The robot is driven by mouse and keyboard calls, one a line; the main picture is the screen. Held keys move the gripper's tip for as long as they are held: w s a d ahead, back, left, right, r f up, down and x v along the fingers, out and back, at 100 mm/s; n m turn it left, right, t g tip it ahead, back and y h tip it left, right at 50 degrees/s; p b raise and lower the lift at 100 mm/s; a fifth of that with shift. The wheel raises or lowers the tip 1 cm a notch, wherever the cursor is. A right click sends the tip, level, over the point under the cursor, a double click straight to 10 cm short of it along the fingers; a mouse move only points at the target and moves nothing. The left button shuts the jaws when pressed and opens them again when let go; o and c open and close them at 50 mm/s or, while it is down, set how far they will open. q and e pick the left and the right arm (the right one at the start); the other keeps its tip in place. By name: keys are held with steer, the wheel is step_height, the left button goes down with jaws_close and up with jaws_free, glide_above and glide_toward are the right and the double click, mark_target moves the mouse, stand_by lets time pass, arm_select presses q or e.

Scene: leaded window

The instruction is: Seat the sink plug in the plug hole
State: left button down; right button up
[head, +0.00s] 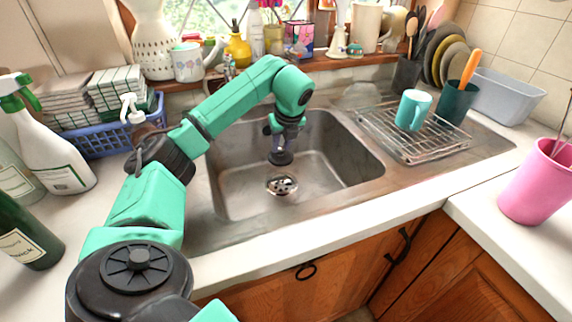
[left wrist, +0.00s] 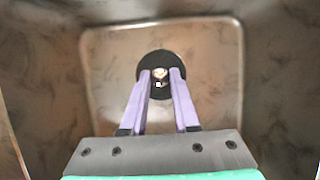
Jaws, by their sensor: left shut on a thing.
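The sink plug (head: 281,158) is a dark round stopper, hanging below my left gripper (head: 284,138) inside the sink. My left gripper is shut on it and points down. In the left wrist view the plug (left wrist: 160,57) is a black disc with a small bright part at its centre, between the purple fingertips (left wrist: 161,74). The plug hole (head: 282,186) is a bright metal ring with dark openings in the sink floor. The plug appears above it and apart from it. In the left wrist view the plug hole is hidden. My right gripper is out of view.
The sink basin (head: 340,175) is otherwise empty, with walls around the gripper. A wire rack (head: 430,148) with a teal mug (head: 413,110) stands right of it. A blue basket (head: 105,140) and a spray bottle (head: 50,150) stand left. A pink cup (head: 537,182) is at right.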

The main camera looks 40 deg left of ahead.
mark_target(285, 162)
arm_select(q)
step_height(285, 162, down, 12)
steer(key=shift+r, duration=0.1)
steer(key=c, duration=0.7)
jaws_free()
steer(key=shift+o, duration=0.2)
steer(key=shift+r, duration=0.15)
steer(key=v, duration=1.2)
steer(key=shift+r, duration=0.1)
